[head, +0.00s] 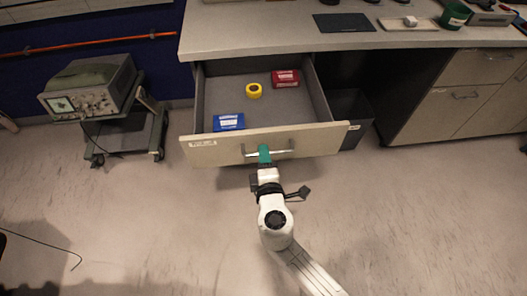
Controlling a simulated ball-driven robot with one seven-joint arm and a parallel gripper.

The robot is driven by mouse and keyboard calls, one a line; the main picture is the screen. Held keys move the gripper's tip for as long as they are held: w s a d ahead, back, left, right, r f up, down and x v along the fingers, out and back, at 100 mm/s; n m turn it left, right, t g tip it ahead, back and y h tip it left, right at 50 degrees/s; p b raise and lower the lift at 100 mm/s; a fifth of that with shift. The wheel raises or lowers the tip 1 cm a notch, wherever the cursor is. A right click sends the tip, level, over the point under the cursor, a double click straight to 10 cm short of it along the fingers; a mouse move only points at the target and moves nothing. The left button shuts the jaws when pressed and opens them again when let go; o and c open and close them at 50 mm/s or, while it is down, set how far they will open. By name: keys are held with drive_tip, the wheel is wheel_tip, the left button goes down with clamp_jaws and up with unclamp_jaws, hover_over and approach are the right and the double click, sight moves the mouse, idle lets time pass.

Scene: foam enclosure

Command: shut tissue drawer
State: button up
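The drawer (208,154) stands pulled out from under the worktop in the head view, its beige front facing me. A small label is on the front's upper left, too small to read surely. A blue box, a yellow roll and a red box lie inside. The fingertips overlap the handle in the picture. I cannot tell whether they are closed around it or only touching it.
The worktop (240,30) runs above the drawer, with a dark mat (344,22) on it. A wheeled cart with an oscilloscope (85,92) stands at the left. A dark bin (350,108) and a cabinet (460,95) are at the right.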

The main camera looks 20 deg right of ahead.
drive_tip(key=shift+x, duration=1)
drive_tip(key=shift+s, duration=0.1)
clamp_jaws()
